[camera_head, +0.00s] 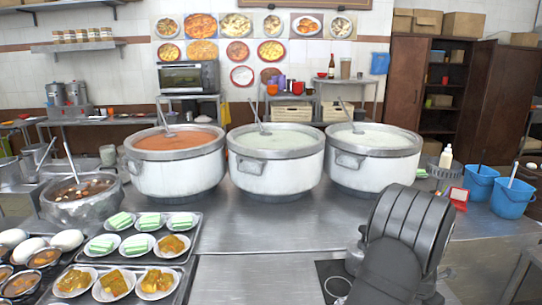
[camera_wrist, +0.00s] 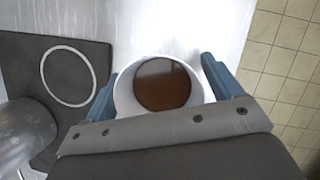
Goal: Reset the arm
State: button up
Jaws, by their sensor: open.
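My gripper (camera_wrist: 163,78) shows in the wrist view with its two blue fingers apart, so it is open. A white cup (camera_wrist: 124,98) with brown contents appears between the fingers; I cannot tell whether either finger touches it. In the head view, my dark arm fills the lower right. It hides my gripper and the cup there.
Three large pots, with orange (camera_head: 178,178), pale green (camera_head: 275,176) and whitish (camera_head: 373,172) contents, stand behind the arm. Food trays (camera_head: 185,275) are at left. Blue buckets (camera_head: 512,197) stand at right. A dark mat (camera_wrist: 88,52) bears a white ring (camera_wrist: 45,70).

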jog(key=shift+w+d+r, duration=0.1)
jog(key=shift+r, duration=1.2)
jog(key=shift+f, duration=0.1)
jog(key=shift+a+f, duration=0.2)
jog(key=shift+f, duration=0.8)
jog(key=v, duration=1.1)
jog(key=shift+r, duration=0.2)
